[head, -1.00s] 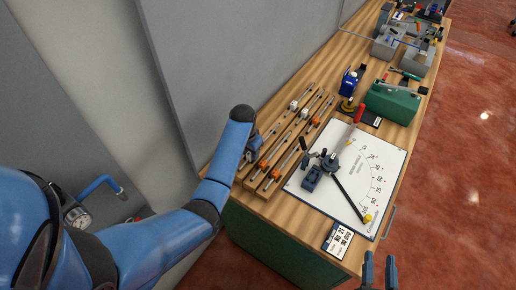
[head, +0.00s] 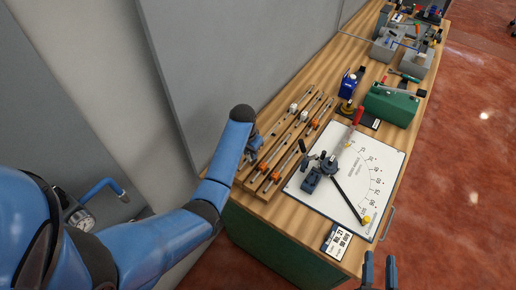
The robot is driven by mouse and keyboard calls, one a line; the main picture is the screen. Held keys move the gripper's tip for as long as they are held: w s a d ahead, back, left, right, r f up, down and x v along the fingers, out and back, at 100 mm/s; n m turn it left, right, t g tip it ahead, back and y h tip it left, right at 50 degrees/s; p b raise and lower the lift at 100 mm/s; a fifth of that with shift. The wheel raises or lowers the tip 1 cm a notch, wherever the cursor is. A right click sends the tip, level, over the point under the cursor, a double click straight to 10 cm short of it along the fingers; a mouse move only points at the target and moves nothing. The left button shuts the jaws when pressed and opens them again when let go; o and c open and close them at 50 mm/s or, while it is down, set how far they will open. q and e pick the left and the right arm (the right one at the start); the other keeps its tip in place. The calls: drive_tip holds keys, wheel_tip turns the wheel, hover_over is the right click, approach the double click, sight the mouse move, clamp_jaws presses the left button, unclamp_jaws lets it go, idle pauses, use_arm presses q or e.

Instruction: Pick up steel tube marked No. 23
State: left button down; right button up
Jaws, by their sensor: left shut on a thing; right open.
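Several thin steel tubes with orange and white fittings lie in a wooden rack (head: 262,190) on the bench. One tube (head: 286,162) lies toward the rack's right side. No number can be read on any tube. My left gripper (head: 252,158) is low over the rack's left edge, shut on what looks like a steel tube there. My own arm and hand hide most of the held part. My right gripper (head: 379,272) is open and empty in front of the bench's near right corner, away from the rack.
A bending tool (head: 318,172) stands on a white angle board (head: 378,158) right of the rack. A card (head: 337,240) reading "No. 21, 90 deg" lies near the front edge. A grey panel borders the bench's left.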

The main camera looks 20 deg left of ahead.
use_arm(q)
drive_tip(key=shift+r+p, duration=0.45)
drive_tip(key=shift+r, duration=2.3)
